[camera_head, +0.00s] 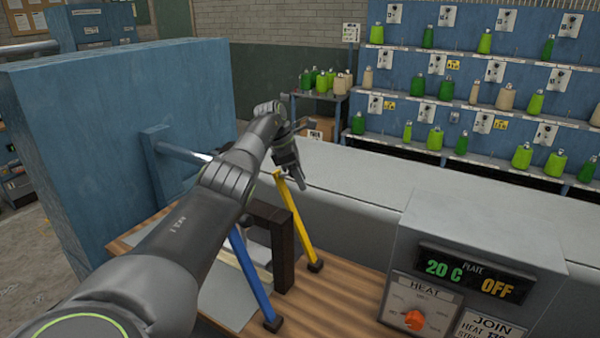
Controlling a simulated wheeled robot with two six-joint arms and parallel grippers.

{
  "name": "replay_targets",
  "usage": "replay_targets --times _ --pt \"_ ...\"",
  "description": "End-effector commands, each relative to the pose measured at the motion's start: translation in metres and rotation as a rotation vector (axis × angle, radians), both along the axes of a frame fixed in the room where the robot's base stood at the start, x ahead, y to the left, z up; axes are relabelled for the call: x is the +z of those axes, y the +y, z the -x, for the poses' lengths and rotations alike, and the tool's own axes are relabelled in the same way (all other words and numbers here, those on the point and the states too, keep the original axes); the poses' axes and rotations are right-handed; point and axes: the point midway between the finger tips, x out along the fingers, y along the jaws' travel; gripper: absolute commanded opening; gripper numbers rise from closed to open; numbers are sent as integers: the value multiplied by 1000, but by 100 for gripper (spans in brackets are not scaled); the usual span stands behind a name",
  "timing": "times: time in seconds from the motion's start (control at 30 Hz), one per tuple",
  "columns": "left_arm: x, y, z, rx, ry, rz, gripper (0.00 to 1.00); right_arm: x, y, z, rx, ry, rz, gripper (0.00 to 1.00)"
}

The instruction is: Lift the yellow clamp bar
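The yellow clamp bar (298,222) leans at a slant, its lower end at a small dark block on the wooden bench top and its upper end toward the back left. My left gripper (296,180) is right by the bar's upper end, with its fingers pointing down. I cannot tell whether the fingers touch the bar or how far apart they are. A similar blue bar (252,282) slants in front of a dark upright frame (282,252). My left arm hides part of the fixture. My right gripper is not in view.
A grey control box (465,245) with a display reading 20 C and OFF and an orange knob (414,320) stands at the right. A large blue panel (120,130) stands at the left. A long grey ledge (390,185) runs behind. Shelves of bottles are farther back.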

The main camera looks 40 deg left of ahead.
Motion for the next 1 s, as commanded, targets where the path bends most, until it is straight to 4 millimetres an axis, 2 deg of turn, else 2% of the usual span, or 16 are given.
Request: replay_targets --times 0.03,0.1,0.43,0.57,0.67,0.8,1.0 --pt "-5 0 2 2 11 1 42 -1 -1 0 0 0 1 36" --pt "-3 1 2 2 8 0 49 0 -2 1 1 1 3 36" --pt "2 2 0 2 -3 -4 49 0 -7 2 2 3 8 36" --pt "13 6 2 3 -7 -5 49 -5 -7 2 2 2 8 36" --pt "28 12 7 4 -8 -5 49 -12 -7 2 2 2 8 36" --pt "60 22 15 5 -8 -4 49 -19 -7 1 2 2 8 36" --pt "112 36 28 4 -6 -1 49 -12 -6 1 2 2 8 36"
